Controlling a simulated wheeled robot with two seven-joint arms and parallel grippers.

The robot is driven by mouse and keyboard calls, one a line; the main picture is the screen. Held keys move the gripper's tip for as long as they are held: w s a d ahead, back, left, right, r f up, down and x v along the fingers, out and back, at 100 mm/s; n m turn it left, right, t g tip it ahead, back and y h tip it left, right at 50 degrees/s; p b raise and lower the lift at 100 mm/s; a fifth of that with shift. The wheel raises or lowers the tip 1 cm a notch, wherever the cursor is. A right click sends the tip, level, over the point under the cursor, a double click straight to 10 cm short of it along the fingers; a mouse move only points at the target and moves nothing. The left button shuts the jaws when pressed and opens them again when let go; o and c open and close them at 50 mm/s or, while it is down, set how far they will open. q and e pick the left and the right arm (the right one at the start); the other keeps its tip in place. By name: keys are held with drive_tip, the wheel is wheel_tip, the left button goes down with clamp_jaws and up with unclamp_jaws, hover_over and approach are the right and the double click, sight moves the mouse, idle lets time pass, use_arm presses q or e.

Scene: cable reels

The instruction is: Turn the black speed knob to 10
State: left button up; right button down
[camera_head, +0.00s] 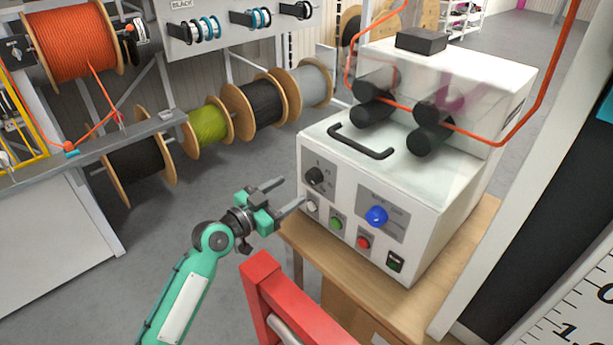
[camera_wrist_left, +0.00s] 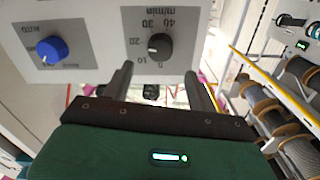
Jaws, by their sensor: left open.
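The black speed knob (camera_head: 314,176) is on the upper left of the white machine's front panel. In the left wrist view the knob (camera_wrist_left: 160,45) appears upside down, with a scale from 0 to 40 m/min around it. The knob's exact setting is hard to read. My left gripper (camera_head: 291,192) is open and empty, just left of the panel, its fingers pointing toward it. In the left wrist view the fingertips (camera_wrist_left: 160,71) lie below the knob in the picture, spread wider than it and apart from it. My right gripper is out of view.
A blue knob (camera_head: 376,216) is right of the black one. A green button (camera_head: 336,223), a red button (camera_head: 363,242) and a switch (camera_head: 396,262) sit below. The machine stands on a wooden table (camera_head: 330,262). A red frame (camera_head: 262,290) is in front. Cable reels (camera_head: 262,104) stand behind.

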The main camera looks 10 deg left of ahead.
sight(309, 178)
use_arm(q)
drive_tip(key=p+x, duration=0.1)
drive_tip(key=x, duration=0.5)
drive_tip(key=shift+w+d, duration=0.3)
drive_tip(key=shift+w, duration=0.15)
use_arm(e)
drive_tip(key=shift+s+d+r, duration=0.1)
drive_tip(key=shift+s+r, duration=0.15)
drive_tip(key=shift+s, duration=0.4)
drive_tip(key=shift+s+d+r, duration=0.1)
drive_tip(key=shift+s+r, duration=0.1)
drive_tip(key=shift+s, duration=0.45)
use_arm(q)
drive_tip(key=c, duration=1)
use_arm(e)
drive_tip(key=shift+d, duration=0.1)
use_arm(q)
drive_tip(key=shift+n, duration=0.4)
drive_tip(key=n, duration=0.3)
drive_tip(key=shift+a+n+p, duration=0.1)
drive_tip(key=shift+n+p, duration=0.2)
drive_tip(key=shift+n, duration=0.1)
drive_tip(key=n+p, duration=0.1)
drive_tip(key=n, duration=0.4)
drive_tip(key=shift+w, duration=0.1)
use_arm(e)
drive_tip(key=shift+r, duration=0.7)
use_arm(q)
drive_tip(key=shift+n, duration=0.3)
